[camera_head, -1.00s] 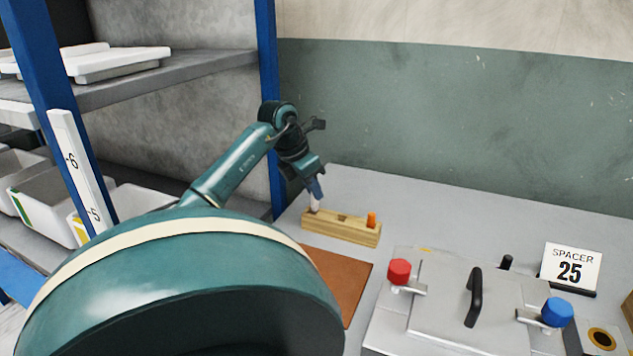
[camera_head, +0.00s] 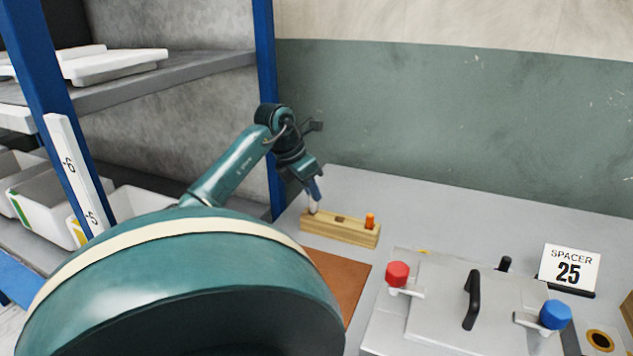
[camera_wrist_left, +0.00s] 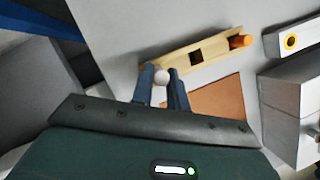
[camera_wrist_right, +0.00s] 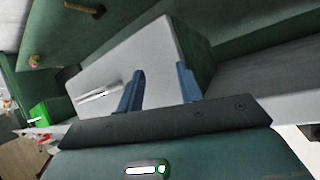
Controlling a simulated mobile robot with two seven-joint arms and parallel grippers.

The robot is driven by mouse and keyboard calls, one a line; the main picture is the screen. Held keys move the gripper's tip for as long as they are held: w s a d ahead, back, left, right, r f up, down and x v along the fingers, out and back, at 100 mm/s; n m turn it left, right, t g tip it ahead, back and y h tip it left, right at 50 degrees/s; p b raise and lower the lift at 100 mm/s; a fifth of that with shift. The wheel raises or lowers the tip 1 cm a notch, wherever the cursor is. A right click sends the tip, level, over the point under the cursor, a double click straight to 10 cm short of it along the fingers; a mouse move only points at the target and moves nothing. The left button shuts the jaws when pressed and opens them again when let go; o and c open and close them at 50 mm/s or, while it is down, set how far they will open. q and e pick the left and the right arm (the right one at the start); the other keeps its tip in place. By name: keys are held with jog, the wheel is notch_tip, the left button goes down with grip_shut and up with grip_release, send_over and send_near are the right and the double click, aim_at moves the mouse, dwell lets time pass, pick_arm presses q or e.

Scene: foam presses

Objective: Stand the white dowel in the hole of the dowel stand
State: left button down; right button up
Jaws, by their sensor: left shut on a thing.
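The dowel stand (camera_head: 345,231) is a pale wooden block on the grey table. It has a dark square opening near its middle and an orange peg (camera_head: 370,221) at its right end. My left gripper (camera_head: 315,193) is over the stand's left end, shut on the white dowel (camera_head: 313,207). The dowel points down, nearly upright, with its lower end at the stand's left end; I cannot tell whether it is inside a hole. The left wrist view shows the dowel's round end (camera_wrist_left: 161,76) between the fingers. My right gripper (camera_wrist_right: 160,80) is open and empty in the right wrist view.
A brown mat (camera_head: 340,283) lies in front of the stand. A blue rack post (camera_head: 266,80) rises behind my left arm.

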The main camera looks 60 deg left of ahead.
pick_arm(q)
jog(key=shift+s+f, duration=0.25)
jog(key=shift+f, duration=0.5)
jog(key=shift+r, duration=0.1)
jog(key=shift+w+r+p, duration=0.1)
jog(key=shift+r+p, duration=0.15)
jog(key=shift+p, duration=0.3)
jog(key=shift+r, duration=0.25)
jog(key=shift+w, duration=0.1)
dwell(0.6)
jog(key=shift+f+p, duration=0.15)
jog(key=shift+p, duration=0.4)
